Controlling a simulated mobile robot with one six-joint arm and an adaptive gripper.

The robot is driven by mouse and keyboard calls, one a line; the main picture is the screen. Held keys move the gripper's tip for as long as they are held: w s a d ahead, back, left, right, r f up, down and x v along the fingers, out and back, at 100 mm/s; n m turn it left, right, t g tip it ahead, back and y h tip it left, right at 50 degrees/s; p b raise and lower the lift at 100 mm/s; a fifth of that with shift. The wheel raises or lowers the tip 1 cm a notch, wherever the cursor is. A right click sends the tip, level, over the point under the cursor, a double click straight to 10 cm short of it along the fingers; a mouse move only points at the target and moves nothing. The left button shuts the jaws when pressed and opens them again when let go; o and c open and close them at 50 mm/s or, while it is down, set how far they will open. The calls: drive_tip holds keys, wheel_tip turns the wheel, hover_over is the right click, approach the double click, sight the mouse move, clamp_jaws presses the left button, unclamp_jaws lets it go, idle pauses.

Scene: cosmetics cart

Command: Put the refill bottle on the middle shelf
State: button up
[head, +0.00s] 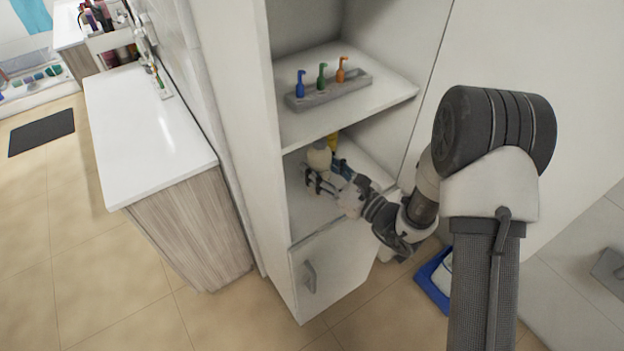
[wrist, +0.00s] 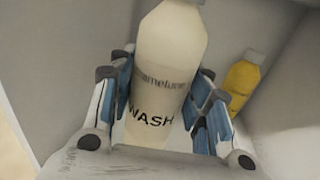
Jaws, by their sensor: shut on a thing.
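The refill bottle (wrist: 165,65) is cream-white with "WASH" on its front and fills the middle of the wrist view. My gripper (wrist: 163,95) is shut on it, with blue-padded fingers on both sides. In the head view the bottle's rounded top (head: 319,155) shows above my gripper (head: 322,182), inside the open cabinet. It is over the middle shelf (head: 302,205), below the shelf with the pump bottles. The bottle looks roughly upright. I cannot tell whether its base touches the shelf.
A yellow bottle (wrist: 244,80) stands behind to the right on the same shelf; it also shows in the head view (head: 332,141). The upper shelf (head: 385,92) holds a grey tray (head: 330,93) with three small pump bottles. A closed door (head: 322,272) is below.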

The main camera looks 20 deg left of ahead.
drive_tip(key=a+f+b, duration=0.1)
drive_tip(key=f, duration=0.1)
drive_tip(key=w+f+b, duration=0.1)
drive_tip(key=f, duration=0.1)
drive_tip(key=w+a+f+b, duration=0.1)
drive_tip(key=f, duration=0.2)
drive_tip(key=shift+w+a+f, duration=0.1)
drive_tip(key=shift+w+a, duration=0.1)
drive_tip(key=shift+a, duration=0.1)
drive_tip(key=o, duration=1.3)
